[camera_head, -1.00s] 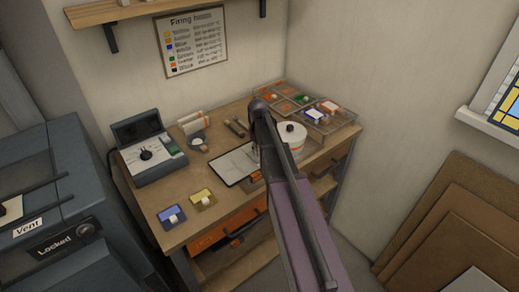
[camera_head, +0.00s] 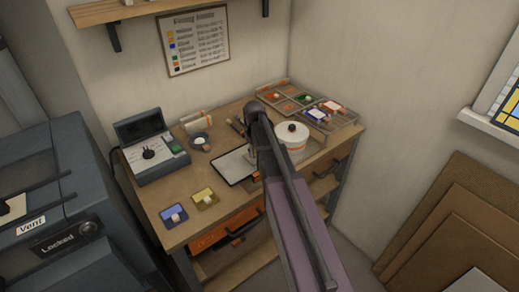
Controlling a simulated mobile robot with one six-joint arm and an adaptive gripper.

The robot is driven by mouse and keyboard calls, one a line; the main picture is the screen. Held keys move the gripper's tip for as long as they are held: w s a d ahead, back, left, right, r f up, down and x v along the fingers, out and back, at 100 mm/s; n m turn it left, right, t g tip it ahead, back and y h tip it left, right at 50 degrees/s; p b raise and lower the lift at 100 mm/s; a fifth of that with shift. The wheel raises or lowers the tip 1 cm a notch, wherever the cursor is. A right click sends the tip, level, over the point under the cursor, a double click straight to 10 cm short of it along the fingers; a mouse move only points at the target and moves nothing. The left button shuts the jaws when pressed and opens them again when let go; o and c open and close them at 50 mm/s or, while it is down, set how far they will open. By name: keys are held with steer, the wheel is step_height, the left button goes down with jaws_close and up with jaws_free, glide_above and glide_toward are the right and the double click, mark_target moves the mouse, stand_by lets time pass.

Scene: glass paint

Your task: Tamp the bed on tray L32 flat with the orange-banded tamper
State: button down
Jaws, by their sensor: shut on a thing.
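My arm reaches over the workbench, and my gripper (camera_head: 251,155) is at its far end, mostly hidden behind the arm. It is over the right part of a pale flat tray (camera_head: 235,167) with a dark rim. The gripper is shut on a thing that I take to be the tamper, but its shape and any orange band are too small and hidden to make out. I cannot read a label on the tray or tell how even its bed is. I cannot tell whether the held thing touches the bed.
A white lidded pot (camera_head: 292,138) stands close right of my arm. Divided boxes (camera_head: 329,115) with coloured items fill the back right. A grey control box (camera_head: 151,155) stands at the left. A blue card (camera_head: 173,214) and a yellow card (camera_head: 205,198) lie at the front left.

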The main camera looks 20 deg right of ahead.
mark_target(248, 160)
steer(key=shift+s+a, duration=0.3)
steer(key=shift+a, duration=0.55)
steer(key=shift+s+a, duration=0.3)
steer(key=shift+a, duration=0.5)
steer(key=shift+f, duration=0.1)
steer(key=shift+f+b, duration=0.7)
steer(key=shift+b, duration=0.15)
steer(key=shift+f+b, duration=0.3)
stand_by(0.6)
steer(key=shift+r, duration=0.1)
steer(key=shift+r+p, duration=1.05)
steer(key=shift+p, duration=0.1)
